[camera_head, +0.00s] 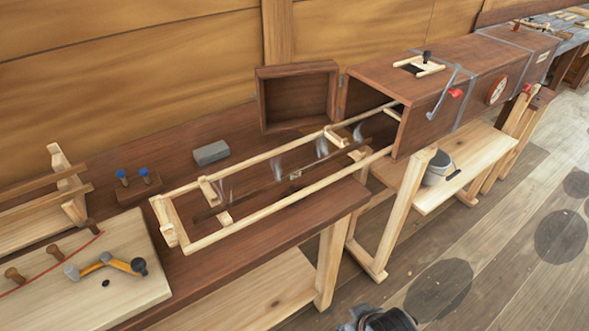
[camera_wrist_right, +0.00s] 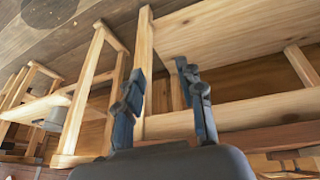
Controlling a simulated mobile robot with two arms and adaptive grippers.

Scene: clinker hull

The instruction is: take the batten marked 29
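A dark, thin batten (camera_head: 264,186) lies lengthwise in a pale wooden rack (camera_head: 281,204) that extends from the open end of a long brown box (camera_head: 432,82). Wisps of steam rise around it. I cannot read any number on it, and its far end is hard to make out near the box. My right gripper (camera_wrist_right: 160,88) is open and empty in the right wrist view, with wooden table legs and a shelf beyond its fingers. Part of my right arm shows at the bottom edge of the head view, well below the rack. My left gripper is not in view.
The box's door (camera_head: 298,96) stands open on its left. A grey block (camera_head: 211,153) and a holder with blue-topped pegs (camera_head: 138,186) sit on the brown bench. A pale board (camera_head: 84,275) with pegs and a yellow tool is at front left. A bucket (camera_head: 437,168) stands under the box.

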